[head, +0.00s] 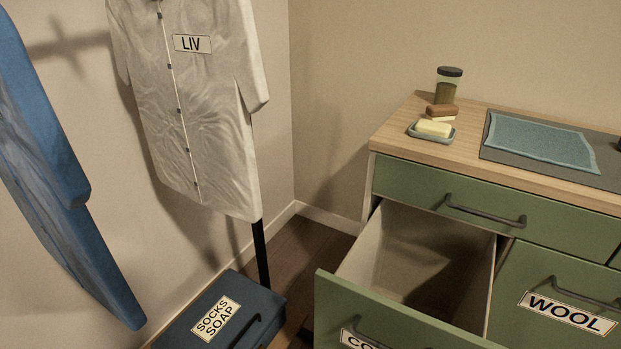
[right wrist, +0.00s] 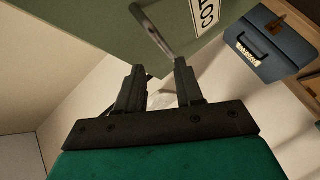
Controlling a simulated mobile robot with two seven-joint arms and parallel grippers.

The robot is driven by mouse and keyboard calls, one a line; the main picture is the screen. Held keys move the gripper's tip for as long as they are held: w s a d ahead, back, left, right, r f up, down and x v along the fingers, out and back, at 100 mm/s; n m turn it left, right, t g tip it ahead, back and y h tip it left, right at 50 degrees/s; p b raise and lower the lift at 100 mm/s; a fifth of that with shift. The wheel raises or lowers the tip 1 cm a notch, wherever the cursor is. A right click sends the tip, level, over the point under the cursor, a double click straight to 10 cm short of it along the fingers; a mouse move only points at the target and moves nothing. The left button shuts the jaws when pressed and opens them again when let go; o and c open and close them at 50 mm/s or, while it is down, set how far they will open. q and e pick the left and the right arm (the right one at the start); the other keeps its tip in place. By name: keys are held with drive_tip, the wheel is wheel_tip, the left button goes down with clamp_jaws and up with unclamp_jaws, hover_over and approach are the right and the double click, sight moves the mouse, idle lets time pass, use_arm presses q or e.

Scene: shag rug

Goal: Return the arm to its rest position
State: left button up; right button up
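My right gripper (right wrist: 158,68) shows in the right wrist view with its two dark fingers apart and nothing seen between them. The handle (right wrist: 152,32) of a green drawer front (right wrist: 90,30) is just beyond the fingertips; I cannot tell the exact gap. In the head view that lower drawer (head: 395,318) is pulled open, its visible interior looks empty, and its label is partly cut off. Neither of my grippers shows in the head view, and my left gripper is in no view.
A blue box (head: 185,318) labelled SOCKS SOAP stands left of the open drawer. A white LIV shirt (head: 195,110) and a blue garment (head: 50,190) hang left. The countertop (head: 400,135) holds a soap dish (head: 432,135), brown block (head: 442,112), jar (head: 447,88) and blue cloth (head: 540,145).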

drive_tip(key=w+a+m+g+y, duration=0.15)
drive_tip(key=a+m+g, duration=0.3)
drive_tip(key=m, duration=0.65)
use_arm(q)
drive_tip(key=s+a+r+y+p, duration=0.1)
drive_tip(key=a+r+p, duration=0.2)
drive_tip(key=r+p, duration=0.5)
drive_tip(key=p, duration=0.4)
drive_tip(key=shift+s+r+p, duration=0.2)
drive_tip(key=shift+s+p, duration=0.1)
drive_tip(key=shift+p, duration=0.1)
use_arm(e)
wheel_tip(320, 180, up, 9)
drive_tip(key=s+d+h, duration=0.1)
drive_tip(key=d, duration=0.1)
drive_tip(key=shift+s+d, duration=0.15)
drive_tip(key=shift+d, duration=0.15)
